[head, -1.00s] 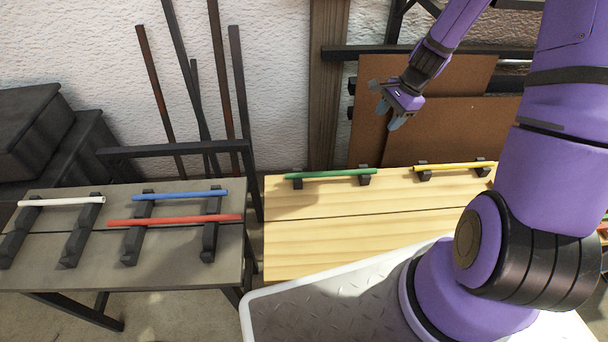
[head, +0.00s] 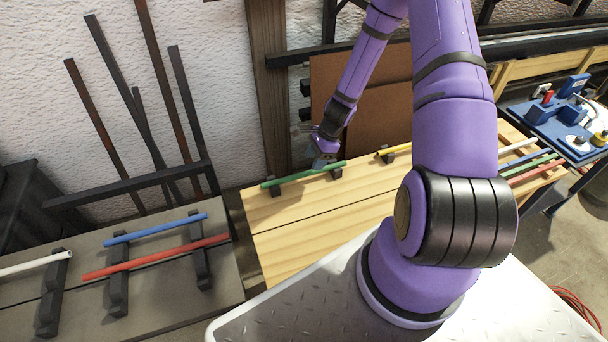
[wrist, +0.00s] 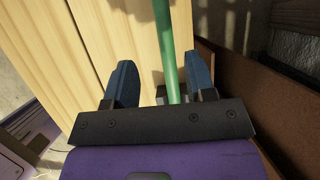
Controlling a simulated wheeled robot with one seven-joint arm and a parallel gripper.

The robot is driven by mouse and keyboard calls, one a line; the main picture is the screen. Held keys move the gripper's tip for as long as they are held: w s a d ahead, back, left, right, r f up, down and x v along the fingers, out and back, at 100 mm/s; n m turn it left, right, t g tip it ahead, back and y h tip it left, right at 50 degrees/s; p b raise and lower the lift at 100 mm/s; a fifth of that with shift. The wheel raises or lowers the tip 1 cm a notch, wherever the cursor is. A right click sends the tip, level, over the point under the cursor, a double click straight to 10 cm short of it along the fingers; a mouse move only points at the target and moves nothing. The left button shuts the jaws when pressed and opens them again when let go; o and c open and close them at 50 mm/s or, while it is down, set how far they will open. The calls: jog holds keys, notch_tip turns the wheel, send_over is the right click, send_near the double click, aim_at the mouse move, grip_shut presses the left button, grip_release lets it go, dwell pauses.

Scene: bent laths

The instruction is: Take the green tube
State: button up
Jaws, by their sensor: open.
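The green tube (head: 302,174) rests on two black supports at the back of the light wooden table (head: 310,218). My gripper (head: 322,160) is at the tube's right part in the head view. In the wrist view the green tube (wrist: 167,50) runs down between the two blue fingers of my gripper (wrist: 163,85), nearer the right one. The fingers are open, with a gap on both sides of the tube. The tube's lower end in the wrist view is hidden behind the gripper body.
A yellow tube (head: 396,149) lies to the right, partly behind my arm. A grey table (head: 160,305) at left holds blue (head: 157,228), red (head: 155,257) and white (head: 35,263) tubes. A brown board (head: 370,125) stands behind the wooden table. More tubes lie at far right.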

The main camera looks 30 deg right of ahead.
aim_at(308, 172)
jog(key=shift+w+x, duration=0.15)
jog(key=shift+x, duration=1.25)
jog(key=shift+w+x, duration=0.1)
jog(key=shift+x, duration=1.35)
jog(key=shift+d, duration=0.15)
grip_shut()
